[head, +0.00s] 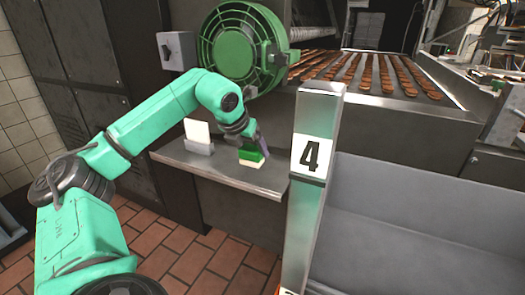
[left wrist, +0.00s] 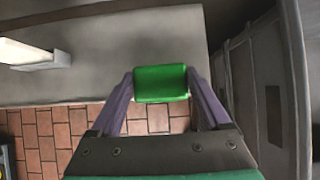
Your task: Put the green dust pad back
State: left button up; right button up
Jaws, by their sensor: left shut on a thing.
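The green dust pad (head: 251,157) shows in the head view with a green top and a pale lower part. It is at the grey metal shelf, below my left gripper (head: 256,146). In the left wrist view the green pad (left wrist: 160,83) sits between the two purple fingers of my left gripper (left wrist: 160,88), which is shut on it. I cannot tell whether the pad touches the shelf. My right gripper is not in view.
The metal shelf (head: 223,174) also holds a white card in a grey holder (head: 198,137), left of the pad. A metal post with the number 4 (head: 309,153) stands just right. A green fan (head: 237,45) is above. Behind, a conveyor carries rows of brown biscuits (head: 367,75).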

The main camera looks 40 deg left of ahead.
pick_arm(q)
jog(key=w+a+p, duration=0.1)
jog(key=w+a, duration=0.1)
jog(key=w, duration=0.4)
jog(key=b, duration=0.1)
send_over(262, 171)
notch_tip(262, 171, down, 7)
jog(key=shift+f, duration=0.1)
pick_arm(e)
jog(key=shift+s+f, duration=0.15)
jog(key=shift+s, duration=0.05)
